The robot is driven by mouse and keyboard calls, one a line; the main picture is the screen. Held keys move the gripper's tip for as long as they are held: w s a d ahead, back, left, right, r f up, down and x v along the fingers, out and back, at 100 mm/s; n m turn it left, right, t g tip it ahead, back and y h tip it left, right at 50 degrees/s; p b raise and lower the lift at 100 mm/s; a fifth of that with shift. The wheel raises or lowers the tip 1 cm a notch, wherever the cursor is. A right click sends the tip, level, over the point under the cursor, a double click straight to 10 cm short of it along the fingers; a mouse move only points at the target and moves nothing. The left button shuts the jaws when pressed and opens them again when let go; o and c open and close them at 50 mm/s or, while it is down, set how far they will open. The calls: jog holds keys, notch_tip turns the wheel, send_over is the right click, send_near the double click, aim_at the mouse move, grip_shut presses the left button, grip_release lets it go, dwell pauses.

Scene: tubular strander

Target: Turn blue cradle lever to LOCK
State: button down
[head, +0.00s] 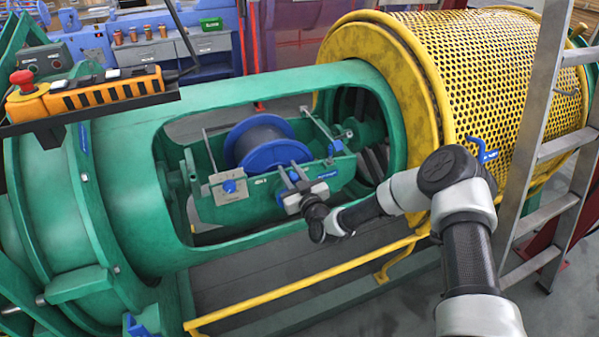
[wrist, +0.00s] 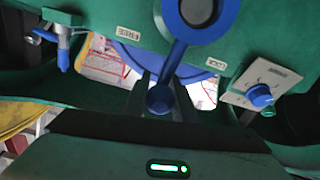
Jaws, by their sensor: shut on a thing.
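The blue cradle lever (wrist: 176,62) runs in the wrist view from a round blue hub (wrist: 196,12) at the top down to a ball-shaped knob. The hub sits on the green cradle wall (wrist: 110,22). My gripper (wrist: 161,100) is shut on the lever's knob, its dark fingers on either side. In the head view my gripper (head: 293,182) reaches the front of the green cradle (head: 240,208), below the blue spool (head: 272,143), and largely hides the lever.
A blue knob on a pale plate (head: 229,187) is left of my gripper; it also shows in the wrist view (wrist: 260,96). A blue-handled fitting (wrist: 63,55) is on its other side. The green tube's window edge (head: 240,240) and yellow rail (head: 310,285) lie below.

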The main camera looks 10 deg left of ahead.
jog(key=s+a+f+n+b, duration=0.1)
jog(key=a+n+b, duration=0.1)
jog(key=n, duration=0.1)
jog(key=s+a+n+b, duration=0.2)
jog(key=n+b, duration=0.1)
jog(key=s+a+f+n+b, duration=0.1)
jog(key=a+n+b, duration=0.1)
jog(key=shift+s+a+f+n+b, duration=0.15)
jog(key=shift+s+f+n+b, duration=0.05)
jog(key=shift+f+n+b, duration=0.2)
dwell(0.4)
jog(key=c, duration=1.5)
grip_release()
jog(key=shift+o, duration=0.2)
jog(key=shift+r, duration=0.1)
jog(key=p+v, duration=0.2)
jog(key=v, duration=1.5)
jog(key=shift+s, duration=0.2)
